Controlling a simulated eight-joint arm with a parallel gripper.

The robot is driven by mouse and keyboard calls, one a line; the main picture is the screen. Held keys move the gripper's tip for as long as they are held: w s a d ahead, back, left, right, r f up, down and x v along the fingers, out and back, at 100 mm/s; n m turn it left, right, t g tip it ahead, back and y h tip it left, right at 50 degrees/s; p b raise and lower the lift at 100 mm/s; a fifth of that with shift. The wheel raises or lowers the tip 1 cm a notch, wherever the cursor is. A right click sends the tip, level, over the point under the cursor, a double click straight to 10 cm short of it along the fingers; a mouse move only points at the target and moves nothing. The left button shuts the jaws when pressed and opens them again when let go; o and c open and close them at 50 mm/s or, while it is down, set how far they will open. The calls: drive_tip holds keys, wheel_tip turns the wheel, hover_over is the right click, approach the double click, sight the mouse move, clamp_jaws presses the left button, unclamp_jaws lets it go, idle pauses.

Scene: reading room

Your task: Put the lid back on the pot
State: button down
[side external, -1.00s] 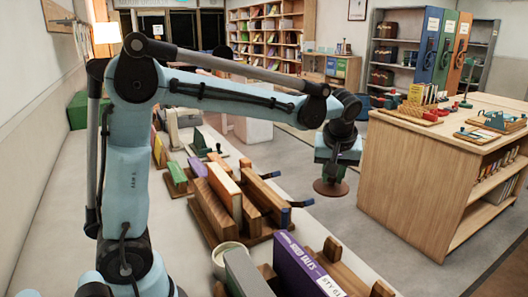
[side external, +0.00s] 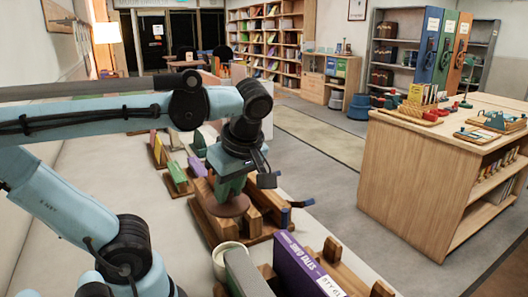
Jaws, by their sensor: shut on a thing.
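The lid (side external: 229,206) is a brown round disc below my gripper (side external: 230,190). My gripper is shut on it and holds it roughly level, in front of the wooden book presses in the picture. The pot (side external: 219,264) is a small pale round vessel at the lower middle, partly hidden by a grey book. Its rim is open and it stands upright. The lid is just above the pot in the picture and apart from it. How far it is above or behind the pot I cannot tell exactly.
A grey book (side external: 246,272) and a purple book (side external: 300,268) stand right of the pot in wooden holders. Wooden presses (side external: 262,203) with blue-tipped handles lie behind it. More small books (side external: 177,177) stand farther back. A wooden cabinet (side external: 420,185) is across the floor at right.

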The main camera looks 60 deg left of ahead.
sight(231, 205)
drive_tip(key=shift+s+f, duration=0.25)
drive_tip(key=shift+f, duration=2.1)
drive_tip(key=shift+f, duration=0.6)
drive_tip(key=shift+f, duration=1.35)
drive_tip(key=shift+f, duration=0.35)
drive_tip(key=shift+f, duration=0.35)
drive_tip(key=shift+f, duration=1.6)
idle(0.5)
drive_tip(key=c, duration=0.9)
unclamp_jaws()
